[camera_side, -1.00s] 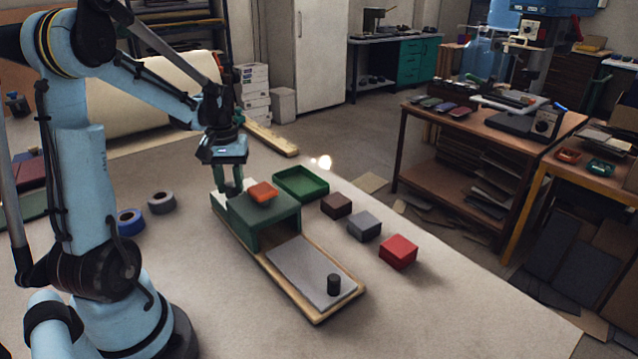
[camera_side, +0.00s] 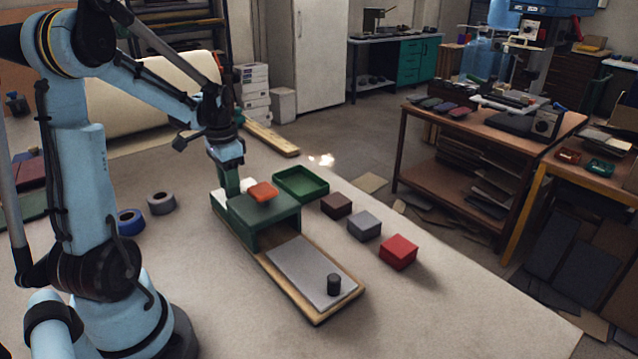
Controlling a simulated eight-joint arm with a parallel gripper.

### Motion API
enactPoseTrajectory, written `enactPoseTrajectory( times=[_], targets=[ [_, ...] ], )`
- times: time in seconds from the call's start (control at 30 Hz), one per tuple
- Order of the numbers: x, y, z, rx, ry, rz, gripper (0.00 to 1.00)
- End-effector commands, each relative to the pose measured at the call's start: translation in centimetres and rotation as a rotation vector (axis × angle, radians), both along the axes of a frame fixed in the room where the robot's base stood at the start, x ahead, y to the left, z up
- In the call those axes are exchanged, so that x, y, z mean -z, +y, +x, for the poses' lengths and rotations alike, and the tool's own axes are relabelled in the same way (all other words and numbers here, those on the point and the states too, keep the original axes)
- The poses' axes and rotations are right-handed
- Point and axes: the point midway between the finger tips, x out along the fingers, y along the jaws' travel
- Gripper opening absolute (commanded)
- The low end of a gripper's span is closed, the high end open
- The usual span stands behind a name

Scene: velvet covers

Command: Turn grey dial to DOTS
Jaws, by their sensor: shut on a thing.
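My gripper (camera_side: 230,188) points straight down at the far left end of a wooden board (camera_side: 318,318), beside a green housing (camera_side: 262,214). Its green fingers are shut on the grey dial, which the fingers and housing hide from this side. The DOTS mark and any pointer on the dial cannot be made out. An orange block (camera_side: 263,191) sits on top of the housing. A grey plate (camera_side: 300,270) with a short dark cylinder (camera_side: 334,284) lies on the near end of the board.
A green tray (camera_side: 301,184) is behind the housing. A brown block (camera_side: 336,205), a grey block (camera_side: 364,225) and a red block (camera_side: 398,251) stand in a row to the right. Blue tape (camera_side: 130,221) and grey tape (camera_side: 161,203) lie left. The front table is clear.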

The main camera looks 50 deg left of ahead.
Motion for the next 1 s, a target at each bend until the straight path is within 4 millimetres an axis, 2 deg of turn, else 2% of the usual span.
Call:
enactPoseTrajectory(
  times=[0.2,0.5,1.0],
  targets=[
    [-0.03,0.06,0.02,0.187,0.000,-0.001,0.03],
    [-0.03,0.11,0.03,0.369,0.000,-0.001,0.03],
    [-0.03,0.13,0.05,0.455,0.000,-0.001,0.03]
  ],
)
